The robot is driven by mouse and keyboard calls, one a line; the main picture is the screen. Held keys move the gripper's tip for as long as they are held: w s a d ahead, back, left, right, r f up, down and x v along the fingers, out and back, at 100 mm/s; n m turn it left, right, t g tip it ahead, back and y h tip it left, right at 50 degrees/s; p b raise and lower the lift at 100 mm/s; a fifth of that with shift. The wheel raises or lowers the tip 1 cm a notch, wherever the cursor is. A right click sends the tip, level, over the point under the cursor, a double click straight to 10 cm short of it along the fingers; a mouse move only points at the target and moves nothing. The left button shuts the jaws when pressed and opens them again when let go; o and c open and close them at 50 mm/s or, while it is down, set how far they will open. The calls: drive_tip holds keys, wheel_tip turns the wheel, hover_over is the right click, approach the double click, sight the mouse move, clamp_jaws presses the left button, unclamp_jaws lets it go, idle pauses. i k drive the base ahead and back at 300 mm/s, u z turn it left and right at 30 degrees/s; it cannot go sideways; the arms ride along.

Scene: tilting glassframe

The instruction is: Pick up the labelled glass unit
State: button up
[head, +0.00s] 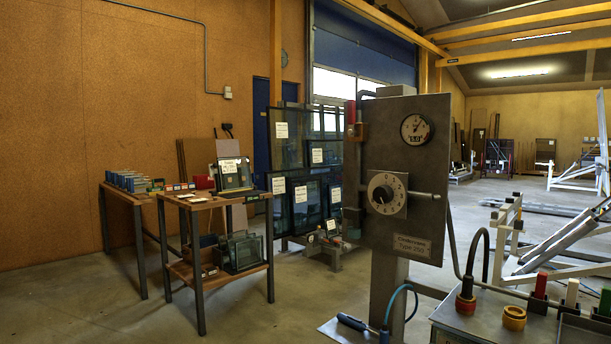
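A small dark-framed glass unit (236,182) with a white label stands tilted on top of the wooden workbench (190,203). Several larger glass units with white labels, such as this one (286,153), lean on a rack behind the bench. A smaller labelled piece (332,231) sits low at the rack's foot. The label text is too small to read, so I cannot tell which unit is meant. My gripper is not in view.
A grey control panel (404,240) with a gauge and dial stands in front, hiding part of the rack. A metal box (480,318) with coloured connectors fills the lower right. Glass panes (243,253) stand on the bench's lower shelf. The floor left of the panel is clear.

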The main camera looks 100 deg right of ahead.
sight(235, 167)
drive_tip(key=z, duration=2.3)
drive_tip(key=i, duration=5.75)
drive_tip(key=z, duration=3.7)
drive_tip(key=i, duration=0.3)
